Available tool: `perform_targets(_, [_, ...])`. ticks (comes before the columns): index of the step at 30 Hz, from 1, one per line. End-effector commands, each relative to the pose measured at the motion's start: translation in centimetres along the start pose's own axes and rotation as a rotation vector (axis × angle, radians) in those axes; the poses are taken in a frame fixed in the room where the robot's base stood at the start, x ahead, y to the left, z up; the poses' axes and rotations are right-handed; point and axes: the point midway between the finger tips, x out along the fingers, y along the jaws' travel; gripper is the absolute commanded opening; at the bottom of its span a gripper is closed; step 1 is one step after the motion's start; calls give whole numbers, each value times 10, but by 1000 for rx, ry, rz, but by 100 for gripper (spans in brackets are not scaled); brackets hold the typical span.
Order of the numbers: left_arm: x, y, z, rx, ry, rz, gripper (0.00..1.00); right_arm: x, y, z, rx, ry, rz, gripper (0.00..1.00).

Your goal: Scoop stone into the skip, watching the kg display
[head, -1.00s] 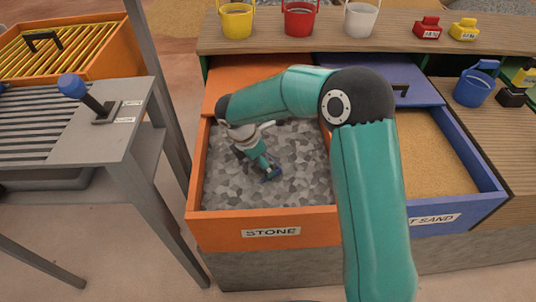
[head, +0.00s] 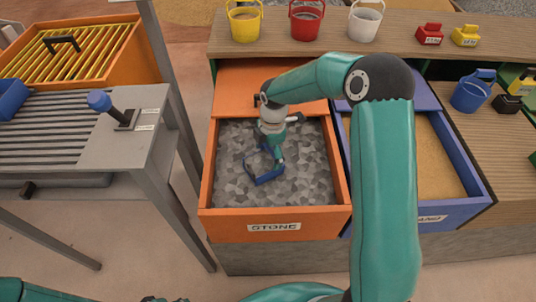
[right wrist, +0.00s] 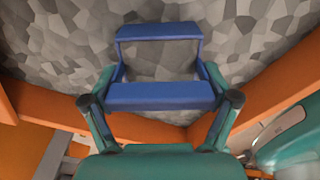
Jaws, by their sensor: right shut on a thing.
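My right gripper (head: 265,168) points down into the orange-fronted bin labelled STONE (head: 272,227). It is shut on a blue scoop (head: 268,179), a squared blue frame in this view. In the right wrist view the scoop (right wrist: 160,97) spans between the fingers, with stone showing through its middle. The scoop is at or just above the grey stone (head: 312,165); I cannot tell if it touches or holds any. A blue container (head: 12,98), perhaps the skip, is cut off at the left edge. I see no readable kg display. My left gripper is not in view.
A blue-fronted sand bin (head: 427,165) adjoins on the right, partly behind my right arm. Yellow (head: 244,25), red (head: 305,24) and white (head: 364,25) buckets stand on the back shelf. A grey slatted table (head: 60,135) with a blue-knobbed lever (head: 110,105) stands left.

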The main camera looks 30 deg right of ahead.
Motion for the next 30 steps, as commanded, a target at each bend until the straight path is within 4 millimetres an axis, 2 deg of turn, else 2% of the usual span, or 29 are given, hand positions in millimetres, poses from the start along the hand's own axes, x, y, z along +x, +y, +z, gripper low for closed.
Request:
perform_targets(1, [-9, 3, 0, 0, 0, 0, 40, -13, 1, 0, 0, 0, 4, 17])
perform_targets(30, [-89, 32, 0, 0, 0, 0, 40, -129, 1, 1, 1, -1, 3, 17])
